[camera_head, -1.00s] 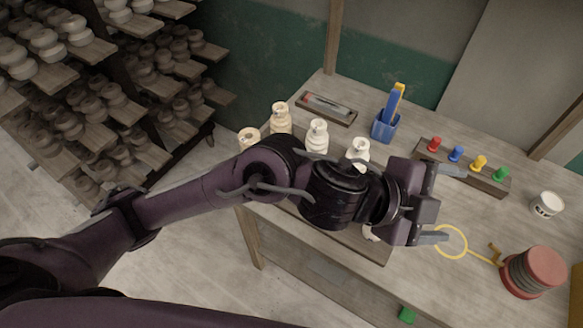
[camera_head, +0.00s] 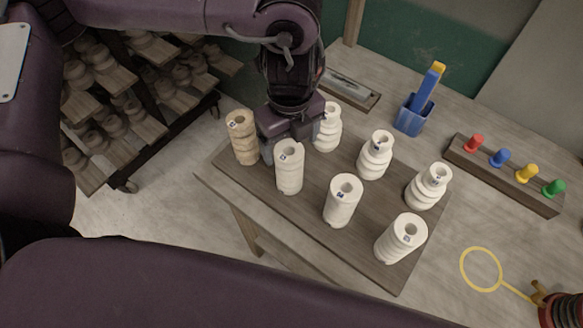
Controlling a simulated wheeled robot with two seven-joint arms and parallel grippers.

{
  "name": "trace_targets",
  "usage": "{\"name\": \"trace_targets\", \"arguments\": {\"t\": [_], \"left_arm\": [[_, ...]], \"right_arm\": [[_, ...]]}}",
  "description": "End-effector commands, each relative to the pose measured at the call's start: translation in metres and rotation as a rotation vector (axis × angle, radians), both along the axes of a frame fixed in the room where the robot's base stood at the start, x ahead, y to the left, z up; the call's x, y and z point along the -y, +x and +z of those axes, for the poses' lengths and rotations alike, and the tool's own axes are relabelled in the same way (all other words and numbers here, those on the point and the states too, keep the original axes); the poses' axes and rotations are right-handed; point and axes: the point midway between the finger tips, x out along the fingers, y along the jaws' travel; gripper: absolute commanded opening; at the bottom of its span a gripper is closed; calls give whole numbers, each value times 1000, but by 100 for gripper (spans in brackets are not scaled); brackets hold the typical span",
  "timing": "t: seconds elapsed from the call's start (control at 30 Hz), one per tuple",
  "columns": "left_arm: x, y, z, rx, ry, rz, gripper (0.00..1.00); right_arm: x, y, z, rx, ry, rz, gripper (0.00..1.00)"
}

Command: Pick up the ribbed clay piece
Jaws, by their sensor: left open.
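Several clay pieces stand upright on a wooden board (camera_head: 300,215) on the table. A tan ribbed piece (camera_head: 243,140) is at the left end. White pieces stand in two rows: the front ones (camera_head: 289,168), (camera_head: 342,201) and (camera_head: 401,238) look straighter, the back ones (camera_head: 327,128), (camera_head: 375,157) and (camera_head: 428,188) have rounder bulges. I cannot tell which one the task names. My left gripper (camera_head: 290,143) points down, open, among the tan piece, the near-left white piece and the back-left white piece. Its fingertips are partly hidden, and contact is unclear. My right gripper is not in view.
A tray (camera_head: 349,92), a blue holder (camera_head: 411,119) and a rack of coloured pegs (camera_head: 504,175) lie along the back. A yellow ring (camera_head: 480,268) and a red ribbed object (camera_head: 565,310) are at right. Shelves (camera_head: 130,105) stand at left. Table right of the board is mostly clear.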

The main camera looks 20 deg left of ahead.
Motion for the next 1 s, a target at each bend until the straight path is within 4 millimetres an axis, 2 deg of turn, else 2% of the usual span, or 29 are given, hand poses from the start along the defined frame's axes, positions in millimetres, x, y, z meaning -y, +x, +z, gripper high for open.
{"name": "trace_targets", "arguments": {"t": [0.37, 0.7, 1.0], "left_arm": [[-1, -2, -33, -4, 0, 1, 79], [-1, -4, -73, -3, -3, 0, 79], [-1, -3, -77, 0, -1, -1, 79]], "right_arm": [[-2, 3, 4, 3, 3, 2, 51], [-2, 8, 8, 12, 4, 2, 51], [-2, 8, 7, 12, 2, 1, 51]]}}
